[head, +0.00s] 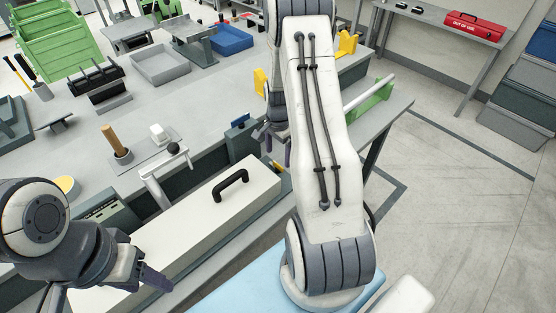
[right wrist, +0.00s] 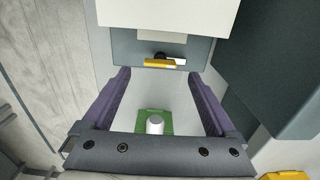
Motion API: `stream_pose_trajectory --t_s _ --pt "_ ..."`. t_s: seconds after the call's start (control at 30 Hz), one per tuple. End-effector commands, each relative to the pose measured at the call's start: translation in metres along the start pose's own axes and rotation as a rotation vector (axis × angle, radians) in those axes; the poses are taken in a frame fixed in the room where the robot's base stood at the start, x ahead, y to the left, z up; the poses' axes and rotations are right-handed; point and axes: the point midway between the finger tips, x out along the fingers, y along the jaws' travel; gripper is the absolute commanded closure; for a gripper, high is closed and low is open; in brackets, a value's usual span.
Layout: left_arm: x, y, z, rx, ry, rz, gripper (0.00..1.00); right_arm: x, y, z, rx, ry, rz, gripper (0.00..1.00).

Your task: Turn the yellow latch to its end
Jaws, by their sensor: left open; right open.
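The yellow latch (right wrist: 159,63) shows in the right wrist view as a short flat bar lying crosswise on a grey plate, with a dark pivot above it. My right gripper (right wrist: 162,85) is open and empty. The latch appears between and beyond its purple fingertips, with no visible contact. In the head view my right gripper (head: 277,145) hangs by the bench edge, partly hidden by my arm, and I cannot make out the latch there. My left gripper (head: 152,279) is open and empty beside the long white cover at lower left.
The white cover (head: 205,212) has a black handle (head: 231,185). A green block (right wrist: 146,115) with a white cylinder (right wrist: 155,124) shows below the right fingers. Yellow parts (head: 347,44) stand at the bench's back. A blue bin (head: 232,40) and grey tray (head: 160,65) sit on the bench.

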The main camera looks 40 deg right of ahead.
Motion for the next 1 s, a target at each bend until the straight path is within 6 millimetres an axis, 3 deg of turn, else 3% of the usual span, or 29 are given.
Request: stream_pose_trajectory --t_s 0.1,0.3,0.63,0.8,0.87,1.0 --pt "-0.005 0.000 0.000 0.000 0.000 0.000 0.43 0.020 0.001 0.001 -0.001 -0.002 0.003 0.07" --pt "-0.007 0.001 0.000 0.000 0.000 0.000 0.43 0.039 0.000 0.001 -0.002 -0.001 0.001 0.07" --pt "-0.007 0.001 0.000 0.000 0.000 0.000 0.43 0.043 0.000 0.000 -0.002 0.001 -0.001 0.07" --pt "-0.007 0.001 0.000 0.000 0.000 0.000 0.43 0.043 0.000 0.000 -0.002 0.000 -0.001 0.72" --pt "-0.007 0.001 0.000 0.000 0.000 0.000 0.43 0.043 0.000 0.000 -0.002 0.000 -0.001 0.94" --pt "-0.007 0.001 0.000 0.000 0.000 0.000 0.43 0.043 0.000 0.000 -0.006 0.000 -0.001 0.93"
